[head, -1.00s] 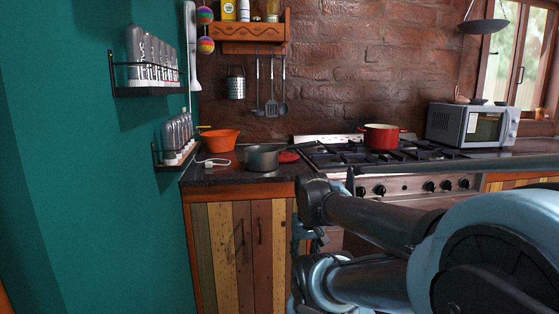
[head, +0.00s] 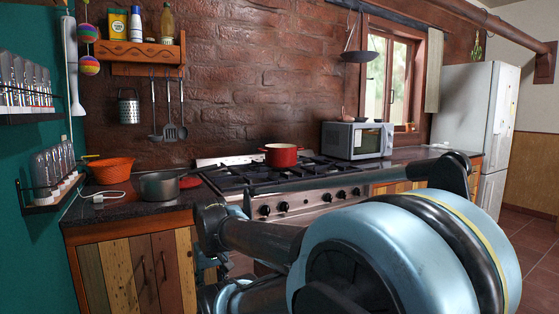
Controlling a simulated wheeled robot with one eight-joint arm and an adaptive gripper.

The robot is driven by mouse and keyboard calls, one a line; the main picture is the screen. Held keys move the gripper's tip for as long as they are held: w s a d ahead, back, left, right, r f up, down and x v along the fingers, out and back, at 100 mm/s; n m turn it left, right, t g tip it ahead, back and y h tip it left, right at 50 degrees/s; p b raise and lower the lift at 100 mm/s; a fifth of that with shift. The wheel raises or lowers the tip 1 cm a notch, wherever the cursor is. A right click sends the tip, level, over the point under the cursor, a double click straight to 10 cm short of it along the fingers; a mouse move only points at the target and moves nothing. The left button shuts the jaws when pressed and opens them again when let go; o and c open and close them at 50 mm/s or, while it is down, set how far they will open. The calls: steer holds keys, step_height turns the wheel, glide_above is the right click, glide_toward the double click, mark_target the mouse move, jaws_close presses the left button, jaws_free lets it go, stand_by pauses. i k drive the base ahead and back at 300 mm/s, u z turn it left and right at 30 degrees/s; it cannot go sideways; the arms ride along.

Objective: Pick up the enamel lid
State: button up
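A flat red disc (head: 190,182), which looks like the enamel lid, lies on the dark counter. It is just right of and partly behind a grey saucepan (head: 159,186), and left of the stove. A red enamel pot (head: 281,156) stands on the stove, with its rim showing. My folded arm fills the lower middle and right of the head view, well in front of the counter. I cannot make out my gripper's fingers in this view.
An orange basket (head: 110,171) and a white cable (head: 104,197) are on the counter's left end. The gas stove (head: 270,176) has raised grates. A microwave (head: 357,140) stands right of it. Shelves with bottles (head: 45,170) stick out from the left wall.

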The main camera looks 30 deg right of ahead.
mark_target(186, 183)
steer(key=k, duration=1.1)
steer(key=u, duration=0.1)
steer(key=i, duration=1.5)
steer(key=z, duration=0.65)
